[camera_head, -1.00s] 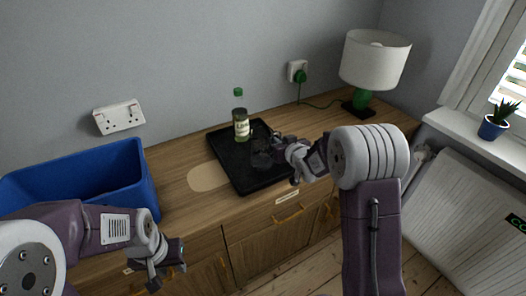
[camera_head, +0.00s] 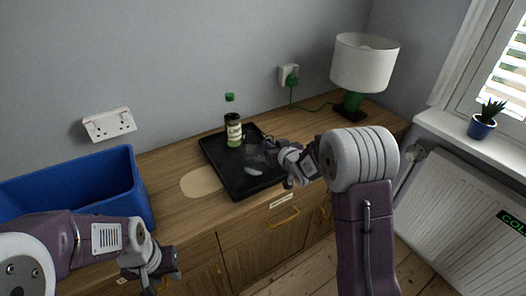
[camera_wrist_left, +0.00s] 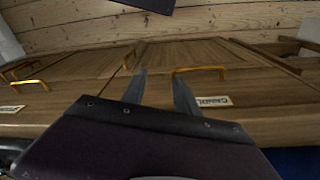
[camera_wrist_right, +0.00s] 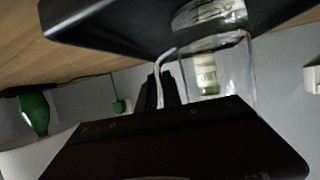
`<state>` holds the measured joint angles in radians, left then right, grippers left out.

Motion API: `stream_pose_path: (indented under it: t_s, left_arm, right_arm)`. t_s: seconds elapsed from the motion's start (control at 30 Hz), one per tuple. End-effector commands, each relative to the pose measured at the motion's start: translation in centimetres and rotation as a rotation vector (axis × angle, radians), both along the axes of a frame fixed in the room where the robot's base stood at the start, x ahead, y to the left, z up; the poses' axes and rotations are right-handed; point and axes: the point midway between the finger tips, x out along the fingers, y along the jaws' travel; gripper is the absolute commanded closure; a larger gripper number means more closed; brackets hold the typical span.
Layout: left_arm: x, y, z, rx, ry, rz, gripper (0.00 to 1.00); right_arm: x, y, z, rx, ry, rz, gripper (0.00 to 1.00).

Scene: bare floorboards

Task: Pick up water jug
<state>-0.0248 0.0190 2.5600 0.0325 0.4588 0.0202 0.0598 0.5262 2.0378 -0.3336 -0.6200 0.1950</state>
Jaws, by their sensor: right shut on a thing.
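The clear water jug (camera_head: 256,159) is over the black tray (camera_head: 240,192) on the wooden cabinet. It is faint in the head view, and I cannot tell whether its base touches the tray. In the right wrist view the glass jug (camera_wrist_right: 240,68) shows upside down, with a pale handle at its side. My right gripper (camera_head: 277,152) is at the jug's right side, shut on its handle; in the right wrist view the dark fingers (camera_wrist_right: 160,88) are at that handle. My left gripper (camera_head: 172,268) is empty in front of the drawers, its fingers (camera_wrist_left: 160,78) apart.
A green-capped bottle (camera_head: 233,130) stands on the tray behind the jug. A blue crate (camera_head: 140,185) is at the left. A lamp (camera_head: 362,65) with a green base stands at the back right. A pale oval patch (camera_head: 200,182) lies left of the tray.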

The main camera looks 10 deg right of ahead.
Motion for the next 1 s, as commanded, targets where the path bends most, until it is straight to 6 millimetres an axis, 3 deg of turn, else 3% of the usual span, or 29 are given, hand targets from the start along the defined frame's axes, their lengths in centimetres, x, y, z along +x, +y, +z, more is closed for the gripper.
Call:
stream_pose_path:
  t_s: [0.27,0.53,1.0]
  left_arm:
    - [0.0,0.0,0.5,0.000,0.000,0.000,0.64]
    - [0.0,0.0,1.4,0.000,0.000,0.000,0.64]
    - [0.0,0.0,2.8,0.000,0.000,0.000,0.64]
  right_arm:
    - [0.0,0.0,1.4,0.000,-0.003,0.000,1.00]
    - [0.1,0.0,4.5,0.000,-0.006,0.000,1.00]
    - [-5.5,-2.5,8.0,0.000,-0.005,-0.002,1.00]
